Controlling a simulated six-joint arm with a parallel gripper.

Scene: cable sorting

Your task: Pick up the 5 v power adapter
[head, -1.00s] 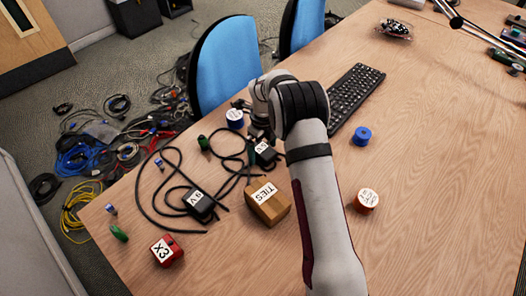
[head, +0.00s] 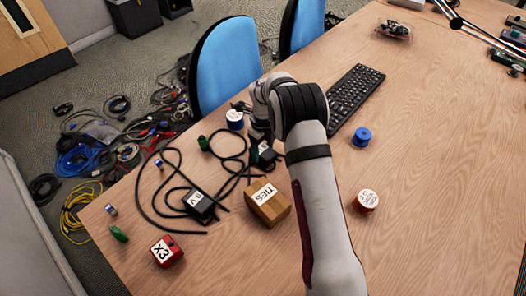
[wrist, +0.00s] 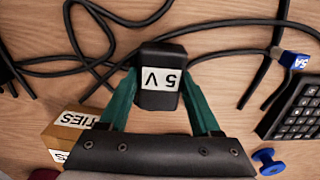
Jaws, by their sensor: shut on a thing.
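The 5 V power adapter (wrist: 161,98) is a black block with a white "5 V" label, seen in the wrist view between the two green fingers of my gripper (wrist: 162,88). The fingers are shut on its sides. Its black cable (wrist: 100,70) runs off across the table. In the head view the adapter (head: 264,155) shows only in part beside my arm, which hides most of the gripper. I cannot tell whether it is clear of the table.
A black "9 V" adapter (head: 199,207) with a looped cable lies to the left. A cardboard "TIES" box (head: 269,204) is close by in front. A keyboard (head: 356,98) and blue spool (head: 361,137) lie to the right.

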